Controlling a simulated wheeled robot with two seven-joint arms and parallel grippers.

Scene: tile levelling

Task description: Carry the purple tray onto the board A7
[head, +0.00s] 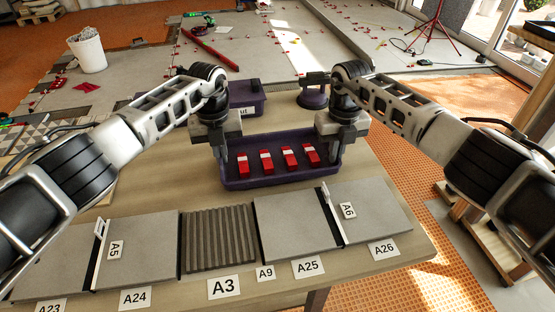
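The purple tray (280,178) is in the middle of the head view, behind the row of grey tiles. It holds several red wedges with white parts. My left gripper (237,152) is at the tray's left end and my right gripper (328,152) is at its right end, both pointing down. Their fingertips are too dark and small to tell whether they are closed on the tray's walls. Whether the tray touches the table is also unclear. I see no label reading A7. The ribbed grey board (218,240) in front has the label A3 (224,287) before it.
Grey tiles (296,225) flank the ribbed board, with upright dividers labelled A5 and A6. A purple box (246,93) and a round purple tool (314,92) stand behind my grippers. The table (171,189) is bare left of the tray. A white bucket (87,52) stands on the floor.

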